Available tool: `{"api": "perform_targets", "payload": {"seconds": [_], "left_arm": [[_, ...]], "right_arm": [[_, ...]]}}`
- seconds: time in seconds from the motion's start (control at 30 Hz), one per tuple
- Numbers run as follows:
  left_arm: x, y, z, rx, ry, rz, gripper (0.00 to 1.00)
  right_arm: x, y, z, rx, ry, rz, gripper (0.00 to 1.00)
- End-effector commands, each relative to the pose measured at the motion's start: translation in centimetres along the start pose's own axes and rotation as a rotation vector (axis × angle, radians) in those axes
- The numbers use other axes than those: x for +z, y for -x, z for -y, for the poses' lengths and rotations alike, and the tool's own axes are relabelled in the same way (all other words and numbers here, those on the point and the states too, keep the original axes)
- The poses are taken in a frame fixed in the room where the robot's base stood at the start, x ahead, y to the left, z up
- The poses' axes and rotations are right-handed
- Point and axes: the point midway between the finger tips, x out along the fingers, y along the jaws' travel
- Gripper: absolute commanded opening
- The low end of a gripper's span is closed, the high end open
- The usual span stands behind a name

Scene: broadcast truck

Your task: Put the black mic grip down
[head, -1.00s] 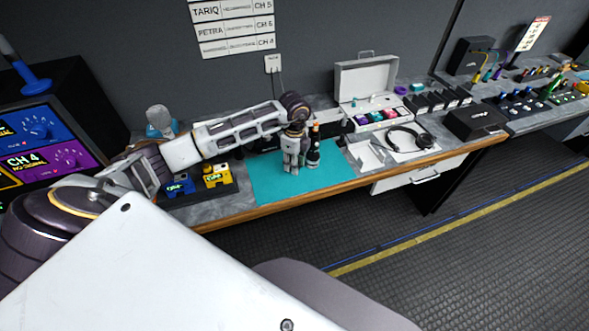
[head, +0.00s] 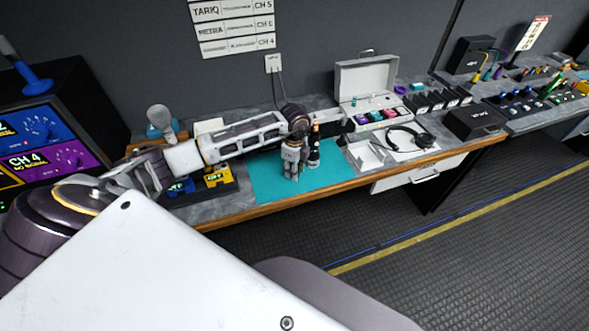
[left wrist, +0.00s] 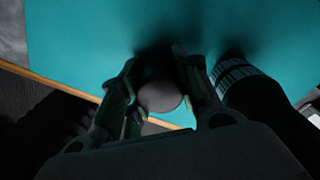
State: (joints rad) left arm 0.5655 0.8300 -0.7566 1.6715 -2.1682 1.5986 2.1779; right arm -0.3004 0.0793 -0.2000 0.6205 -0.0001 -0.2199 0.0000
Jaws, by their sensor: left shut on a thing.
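My left gripper (head: 293,176) points down over the teal mat (head: 265,185) on the workbench. In the left wrist view, the gripper (left wrist: 158,88) is shut on the black mic grip (left wrist: 160,97), which shows as a dark round end between the fingers. The fingers hide most of the grip in the head view. Its lower end is in shadow, so I cannot tell whether it touches the mat. A dark microphone-like item (head: 314,152) stands upright on the mat just right of the gripper; it also shows in the left wrist view (left wrist: 262,110). My right gripper is not in view.
An open white case (head: 365,78) with colored items stands behind to the right. Headphones (head: 410,138) lie on a white sheet farther right. Blue and yellow packs (head: 218,176) sit left of the mat. The mat's front left part is bare.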

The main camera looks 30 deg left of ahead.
Motion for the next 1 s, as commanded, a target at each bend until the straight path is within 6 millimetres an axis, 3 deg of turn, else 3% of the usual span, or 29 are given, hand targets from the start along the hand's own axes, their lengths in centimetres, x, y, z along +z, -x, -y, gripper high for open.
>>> {"api": "perform_targets", "payload": {"seconds": [0.5, 0.53, 0.7, 1.0], "left_arm": [[0.00, -0.89, 0.00, 0.000, 0.000, 0.000, 0.03], [0.00, -0.90, 0.00, 0.001, 0.000, 0.000, 0.33], [0.00, -0.84, 0.00, 0.000, 0.000, 0.000, 0.54], [0.00, -0.81, 0.01, 0.000, 0.000, 0.000, 0.54]], "right_arm": [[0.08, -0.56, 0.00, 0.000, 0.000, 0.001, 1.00], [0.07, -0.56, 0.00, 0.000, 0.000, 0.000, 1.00], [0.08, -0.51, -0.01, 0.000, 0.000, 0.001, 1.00], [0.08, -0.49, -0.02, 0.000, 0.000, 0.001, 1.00]]}}
